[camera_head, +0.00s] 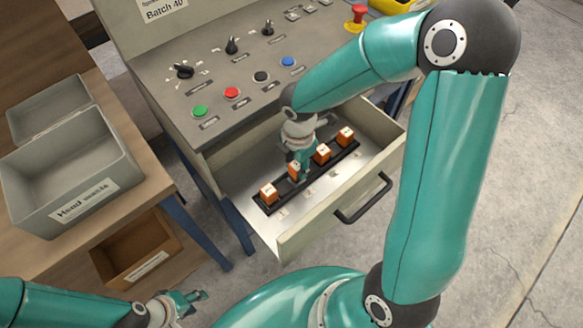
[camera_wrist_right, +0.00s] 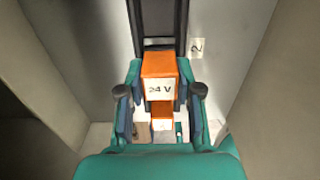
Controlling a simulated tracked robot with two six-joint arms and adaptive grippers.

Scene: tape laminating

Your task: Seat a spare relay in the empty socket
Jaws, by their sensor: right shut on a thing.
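A black socket rail (camera_head: 334,163) lies in the open drawer, with several orange relays along it. One relay (camera_head: 268,193) is at its near left end, and two others (camera_head: 322,153) (camera_head: 346,137) are toward its right end. My right gripper (camera_head: 303,166) reaches down into the drawer, and in the right wrist view (camera_wrist_right: 160,98) its fingers are shut on an orange relay (camera_wrist_right: 159,76) labelled "24 V". That relay (camera_head: 293,171) is close to the rail; I cannot tell whether it is seated. No empty socket shows clearly. My left gripper (camera_head: 190,301) is open and empty, away from the drawer.
The drawer front (camera_head: 318,236) with its black handle (camera_head: 364,199) and the side walls enclose the rail. The control panel (camera_head: 225,75) with knobs and buttons stands above. A grey bin (camera_head: 117,143) stands on the table at left, with a brown box (camera_head: 135,246) below.

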